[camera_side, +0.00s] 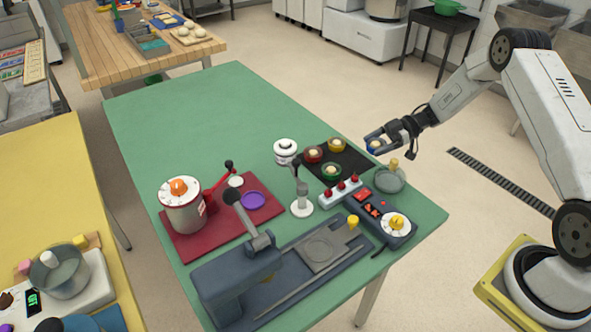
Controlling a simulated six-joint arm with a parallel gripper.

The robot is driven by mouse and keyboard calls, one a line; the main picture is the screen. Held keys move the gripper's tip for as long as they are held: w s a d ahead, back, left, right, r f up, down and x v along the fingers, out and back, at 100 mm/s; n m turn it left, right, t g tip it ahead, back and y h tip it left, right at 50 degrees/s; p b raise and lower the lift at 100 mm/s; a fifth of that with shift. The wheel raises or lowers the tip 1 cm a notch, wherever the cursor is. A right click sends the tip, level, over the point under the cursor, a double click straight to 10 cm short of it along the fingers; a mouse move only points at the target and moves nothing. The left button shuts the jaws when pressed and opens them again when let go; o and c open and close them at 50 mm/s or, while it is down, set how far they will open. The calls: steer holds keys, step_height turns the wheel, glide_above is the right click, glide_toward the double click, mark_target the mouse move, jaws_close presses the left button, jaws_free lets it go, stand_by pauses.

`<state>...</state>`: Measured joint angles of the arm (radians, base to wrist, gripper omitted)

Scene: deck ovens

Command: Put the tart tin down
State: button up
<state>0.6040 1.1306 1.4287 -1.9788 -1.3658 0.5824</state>
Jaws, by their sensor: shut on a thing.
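My gripper (377,139) is at the right edge of the green table, above and just right of a black mat (352,166). It is shut on a small blue tart tin (376,150) with a pale filling, held in the air clear of the mat. The fingers hide part of the tin. On the mat stand a red tin (306,160), a yellow tin (329,149) and a green tin (325,178), each with a pale centre. The mat's right part is bare.
A grey round dish (389,182) with a yellow knob lies below the gripper. Near the mat are a red-buttoned white strip (340,191), a dark control panel (372,211), a white lidded pot (285,148) and a lever stand (301,206). The green table's far left (190,110) is clear.

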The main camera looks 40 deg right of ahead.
mark_target(363, 163)
steer(key=shift+w+d+f, duration=0.25)
steer(key=shift+w+f, duration=0.7)
steer(key=shift+f, duration=0.2)
steer(key=shift+w+d+f, duration=0.2)
steer(key=shift+w+f, duration=0.7)
steer(key=shift+f, duration=0.2)
steer(key=shift+w+f, duration=0.15)
steer(key=shift+f, duration=1.6)
steer(key=shift+f, duration=0.15)
steer(key=o, duration=1)
steer(key=shift+o, duration=0.2)
steer(key=v, duration=1.2)
